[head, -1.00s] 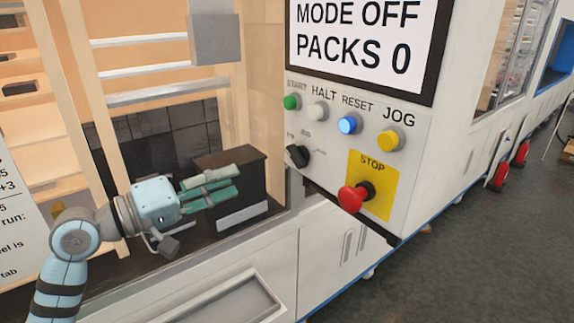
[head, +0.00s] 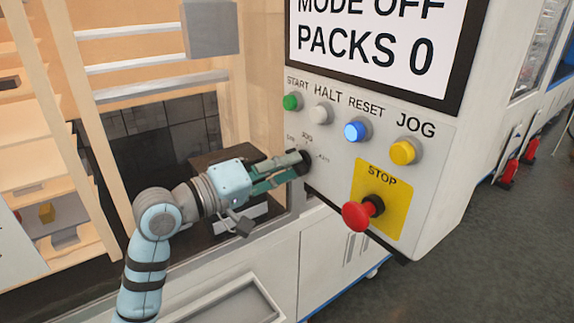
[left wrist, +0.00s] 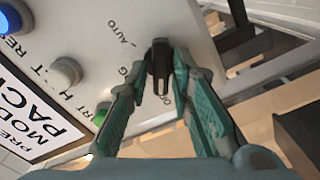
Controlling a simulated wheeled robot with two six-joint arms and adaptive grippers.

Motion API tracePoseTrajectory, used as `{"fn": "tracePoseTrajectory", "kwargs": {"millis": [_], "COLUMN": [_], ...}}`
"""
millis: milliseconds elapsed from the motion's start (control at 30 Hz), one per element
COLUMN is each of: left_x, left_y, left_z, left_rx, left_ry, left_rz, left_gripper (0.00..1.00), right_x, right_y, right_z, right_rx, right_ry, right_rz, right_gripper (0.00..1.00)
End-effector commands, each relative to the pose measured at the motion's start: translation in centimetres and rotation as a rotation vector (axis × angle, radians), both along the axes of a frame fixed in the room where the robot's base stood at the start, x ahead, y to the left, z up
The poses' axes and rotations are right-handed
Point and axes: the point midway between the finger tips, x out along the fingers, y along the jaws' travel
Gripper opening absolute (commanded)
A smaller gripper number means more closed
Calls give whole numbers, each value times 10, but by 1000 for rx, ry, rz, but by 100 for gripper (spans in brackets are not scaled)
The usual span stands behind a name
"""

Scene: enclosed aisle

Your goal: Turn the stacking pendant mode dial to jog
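The black mode dial (head: 304,160) is on the lower left of the pendant panel, with small AUTO and JOG labels around it. My left gripper (head: 292,164) reaches it from the left. In the left wrist view the dial (left wrist: 160,62) stands between the fingertips of my left gripper (left wrist: 162,75). The fingers are spread, with panel showing between them and the dial's grip; whether a tip touches it I cannot tell. The fingers partly hide the labels. The display (head: 370,40) reads MODE OFF, PACKS 0. My right gripper is not in view.
Above the dial are a green START button (head: 292,102), a white HALT button (head: 321,113), a lit blue RESET button (head: 356,131) and a yellow JOG button (head: 403,152). A red STOP knob (head: 359,215) juts out at lower right. A dark box (head: 212,160) stands behind my gripper.

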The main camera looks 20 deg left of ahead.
Motion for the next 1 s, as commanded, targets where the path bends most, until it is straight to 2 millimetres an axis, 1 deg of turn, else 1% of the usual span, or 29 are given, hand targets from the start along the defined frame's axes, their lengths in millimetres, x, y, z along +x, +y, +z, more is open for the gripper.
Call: {"fn": "tracePoseTrajectory", "kwargs": {"millis": [33, 100, 367, 567, 767, 1000], "left_x": [0, 0, 1, 1, 1, 1], "left_y": [0, -1, -2, -2, -3, -2], "left_z": [0, 0, 0, 1, 1, 1], "left_rx": [0, -1, 4, 41, 128, 289], "left_ry": [0, 0, -3, -34, -107, -240], "left_rz": [-1, -1, -4, -5, -5, -4], "left_gripper": [8, 0, 0, 0, 0, 0], "right_x": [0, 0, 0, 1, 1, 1], "right_y": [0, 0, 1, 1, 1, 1], "right_z": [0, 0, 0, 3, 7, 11], "right_rx": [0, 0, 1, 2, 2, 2], "right_ry": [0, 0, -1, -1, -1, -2], "right_rz": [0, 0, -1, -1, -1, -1], "right_gripper": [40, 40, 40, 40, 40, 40]}}
